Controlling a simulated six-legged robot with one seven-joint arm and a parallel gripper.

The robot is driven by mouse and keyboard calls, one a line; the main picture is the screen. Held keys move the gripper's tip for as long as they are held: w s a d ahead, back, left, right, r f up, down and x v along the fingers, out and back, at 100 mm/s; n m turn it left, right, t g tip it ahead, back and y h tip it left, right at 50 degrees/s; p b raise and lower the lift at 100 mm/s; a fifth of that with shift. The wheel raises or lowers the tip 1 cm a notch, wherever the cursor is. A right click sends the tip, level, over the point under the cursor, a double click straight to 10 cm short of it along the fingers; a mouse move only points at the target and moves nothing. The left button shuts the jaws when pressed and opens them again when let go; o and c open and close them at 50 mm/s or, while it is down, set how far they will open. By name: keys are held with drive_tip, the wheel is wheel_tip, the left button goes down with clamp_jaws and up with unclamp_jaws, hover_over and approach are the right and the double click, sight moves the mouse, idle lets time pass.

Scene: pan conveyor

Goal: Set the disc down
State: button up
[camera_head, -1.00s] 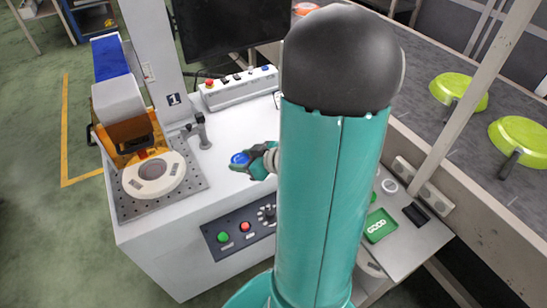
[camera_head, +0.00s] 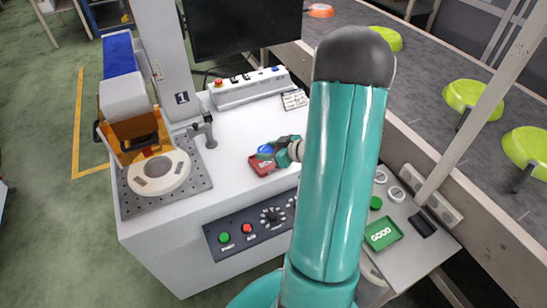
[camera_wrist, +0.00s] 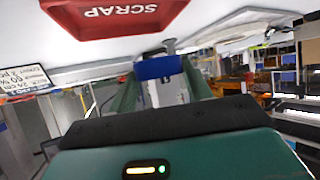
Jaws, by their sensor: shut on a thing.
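A blue disc (camera_head: 265,152) is held in my gripper (camera_head: 272,149), above the white bench top. In the wrist view the blue disc (camera_wrist: 158,68) sits between the two green fingers of my gripper (camera_wrist: 160,78), which are shut on it. A red tray (camera_head: 261,165) lies just below and beside the disc in the head view. In the wrist view the red tray (camera_wrist: 115,15), marked SCRAP, shows at the top, apart from the disc. A green tray (camera_head: 384,234) marked GOOD lies on the side shelf at the right.
A testing machine with a white ring (camera_head: 160,172) stands at the left of the bench. A switch box (camera_head: 248,88) and a monitor (camera_head: 245,25) are at the back. A green disc (camera_head: 376,203) and white rings (camera_head: 397,194) lie on the side shelf. Lime pans (camera_head: 470,95) sit on the conveyor.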

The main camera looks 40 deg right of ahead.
drive_tip(key=d+f, duration=0.1)
drive_tip(key=w+d+f, duration=0.1)
drive_tip(key=f, duration=0.1)
drive_tip(key=shift+d, duration=0.25)
drive_tip(key=shift+d+f, duration=0.1)
drive_tip(key=shift+f, duration=1.55)
drive_tip(key=shift+f, duration=0.15)
drive_tip(key=o, duration=1)
drive_tip(key=shift+o, duration=0.2)
